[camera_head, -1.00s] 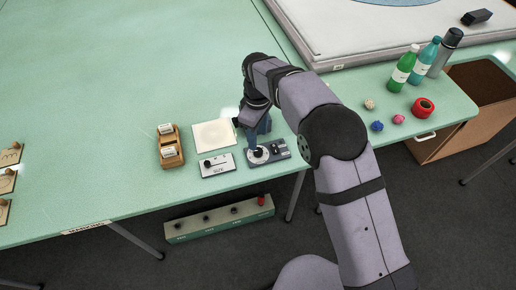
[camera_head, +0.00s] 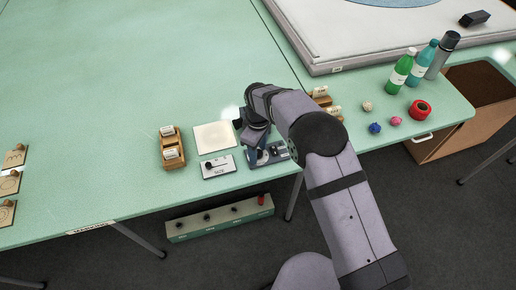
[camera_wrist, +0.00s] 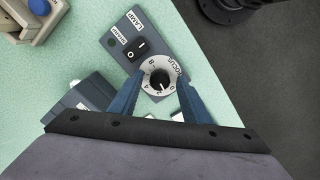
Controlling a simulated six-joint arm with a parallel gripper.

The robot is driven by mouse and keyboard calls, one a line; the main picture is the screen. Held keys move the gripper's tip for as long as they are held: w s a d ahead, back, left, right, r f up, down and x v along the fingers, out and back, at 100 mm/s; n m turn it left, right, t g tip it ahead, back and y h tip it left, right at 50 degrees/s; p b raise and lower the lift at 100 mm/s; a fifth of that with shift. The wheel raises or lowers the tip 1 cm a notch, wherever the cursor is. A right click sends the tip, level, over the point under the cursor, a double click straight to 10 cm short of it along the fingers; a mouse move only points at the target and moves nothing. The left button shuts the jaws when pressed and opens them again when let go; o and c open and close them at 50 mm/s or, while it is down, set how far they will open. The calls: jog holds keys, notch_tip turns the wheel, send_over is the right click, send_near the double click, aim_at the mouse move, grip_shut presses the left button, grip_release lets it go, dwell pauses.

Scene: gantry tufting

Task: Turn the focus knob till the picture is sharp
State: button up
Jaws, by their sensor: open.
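A black switch (camera_wrist: 136,48) marked LAMP sits on the same box. A SIZE slider panel (camera_head: 218,167) and a wooden holder (camera_head: 172,150) stand to the left. Bottles (camera_head: 401,70), yarn balls (camera_head: 375,128) and red tape (camera_head: 420,109) are right. The left table is mostly clear.

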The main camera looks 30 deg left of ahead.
jog(key=c, duration=1)
jog(key=shift+c, duration=0.2)
jog(key=shift+m, duration=0.3)
jog(key=m+b, duration=0.2)
jog(key=m, duration=0.1)
jog(key=shift+m+b, duration=0.55)
jog(key=shift+m, duration=1.75)
jog(key=shift+r, duration=0.1)
jog(key=o, duration=1)
